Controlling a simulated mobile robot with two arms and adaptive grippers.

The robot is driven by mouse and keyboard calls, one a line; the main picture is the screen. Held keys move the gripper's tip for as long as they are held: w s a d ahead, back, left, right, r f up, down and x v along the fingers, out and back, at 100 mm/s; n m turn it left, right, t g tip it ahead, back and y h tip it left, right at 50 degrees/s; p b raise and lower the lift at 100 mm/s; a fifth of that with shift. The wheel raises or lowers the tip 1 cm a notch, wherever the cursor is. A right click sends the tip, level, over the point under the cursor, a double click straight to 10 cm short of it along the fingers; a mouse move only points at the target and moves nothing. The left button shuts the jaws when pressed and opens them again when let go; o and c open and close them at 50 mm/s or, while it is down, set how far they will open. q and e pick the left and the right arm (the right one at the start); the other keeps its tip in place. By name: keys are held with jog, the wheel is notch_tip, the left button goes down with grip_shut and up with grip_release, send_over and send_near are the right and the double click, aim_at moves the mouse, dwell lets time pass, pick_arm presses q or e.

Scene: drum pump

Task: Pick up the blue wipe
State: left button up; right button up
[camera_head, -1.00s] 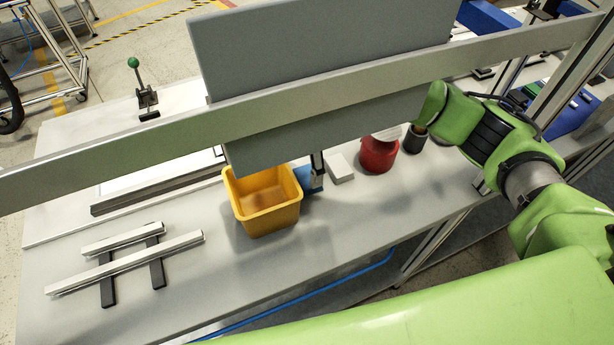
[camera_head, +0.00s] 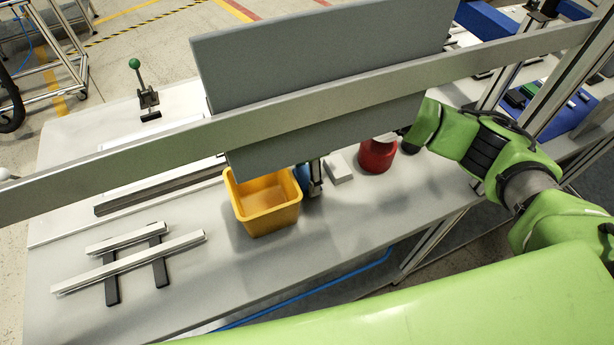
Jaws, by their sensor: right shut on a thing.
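The blue wipe (camera_head: 302,177) is partly visible between the yellow bin and my right gripper, bunched up against the fingers. My right gripper (camera_head: 315,190) hangs down from behind the grey panel, just right of the bin, with only its lower end in view. It is shut on the blue wipe. The panel and crossbar hide the rest of the gripper and its wrist. I cannot tell whether the wipe still touches the table. My left gripper is not in view.
The yellow bin (camera_head: 266,207) stands close left of the gripper. A white block (camera_head: 339,168) and a red container (camera_head: 377,156) are to the right. The grey panel (camera_head: 315,60) and crossbar (camera_head: 330,92) span above the table. The front table area (camera_head: 230,275) is clear.

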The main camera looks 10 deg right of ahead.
aim_at(307, 177)
jog(key=shift+r, duration=0.15)
jog(key=shift+r, duration=0.25)
notch_tip(307, 177, up, 2)
jog(key=shift+r+b, duration=0.1)
jog(key=shift+b, duration=0.2)
jog(key=w+d+r+b, duration=0.4)
jog(key=w+d+r, duration=0.4)
jog(key=w+r, duration=0.2)
jog(key=shift+w, duration=0.75)
jog(key=shift+c, duration=0.3)
